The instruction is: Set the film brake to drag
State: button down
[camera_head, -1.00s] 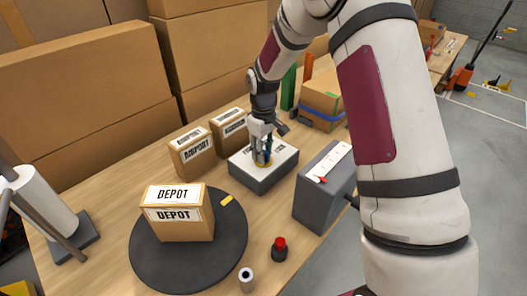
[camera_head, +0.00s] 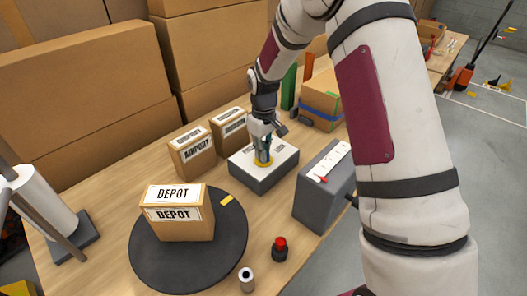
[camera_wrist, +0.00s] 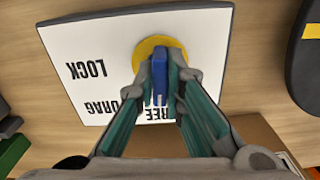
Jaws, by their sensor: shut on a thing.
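The film brake is a grey box with a white top plate (camera_head: 284,158) on the table.
A black turntable (camera_head: 150,258) bears a DEPOT carton (camera_head: 180,226). Two labelled cartons (camera_head: 195,158) stand just behind the brake. A grey box with a red pointer (camera_head: 316,195) stands to its right. A red button (camera_head: 280,246) stands in front.

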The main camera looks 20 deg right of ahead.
jog(key=m+b, duration=0.1)
jog(key=m, duration=0.2)
jog(key=shift+m, duration=2.3)
jog(key=c, duration=1.7)
grip_release()
jog(key=shift+r, duration=0.15)
jog(key=shift+r, duration=5.9)
